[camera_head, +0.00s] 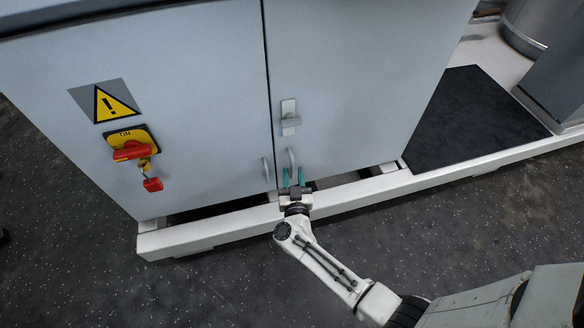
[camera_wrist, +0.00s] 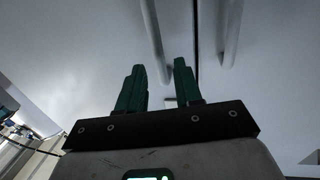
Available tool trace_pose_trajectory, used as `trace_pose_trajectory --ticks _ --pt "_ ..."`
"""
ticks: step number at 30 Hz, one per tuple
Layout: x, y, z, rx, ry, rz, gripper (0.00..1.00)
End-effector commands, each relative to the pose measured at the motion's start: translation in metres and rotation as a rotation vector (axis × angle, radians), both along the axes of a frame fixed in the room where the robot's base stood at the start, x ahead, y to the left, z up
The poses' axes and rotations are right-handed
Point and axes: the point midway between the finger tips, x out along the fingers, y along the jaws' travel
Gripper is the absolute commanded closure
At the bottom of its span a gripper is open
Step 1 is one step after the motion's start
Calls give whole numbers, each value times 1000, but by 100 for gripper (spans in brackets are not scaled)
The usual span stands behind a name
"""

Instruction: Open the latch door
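The grey cabinet's right door (camera_head: 345,75) is closed against the left door (camera_head: 190,90), with a thin seam between them. A small latch (camera_head: 290,118) with a turn handle sits on the right door. Below it is a vertical bar handle (camera_head: 291,158), also seen in the wrist view (camera_wrist: 154,40). My gripper (camera_head: 293,172) is open, its two green fingers pointing up at the lower end of this bar. In the wrist view the bar lies between the directions of the fingertips (camera_wrist: 159,66); whether it is between the fingers is unclear.
The left door has its own bar handle (camera_head: 266,169) close by, also in the wrist view (camera_wrist: 232,35). A red switch (camera_head: 132,150) with a hanging red tag is on the left door. A white base rail (camera_head: 225,226) runs below the cabinet; a dark mat (camera_head: 475,115) lies right.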

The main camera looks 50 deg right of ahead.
Motion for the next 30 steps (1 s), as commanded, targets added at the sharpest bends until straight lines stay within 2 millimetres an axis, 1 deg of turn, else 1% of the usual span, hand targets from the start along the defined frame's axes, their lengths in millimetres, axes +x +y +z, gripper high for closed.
trace_pose_trajectory --ticks 1,3,9,20,30 --pt "7 -7 -3 0 -3 -3 65" --pt "14 -15 -2 0 -3 -2 65" --pt "27 -28 -1 0 -1 -1 65" --pt "30 -30 0 0 0 0 65" --pt "30 -30 0 1 -1 1 98"
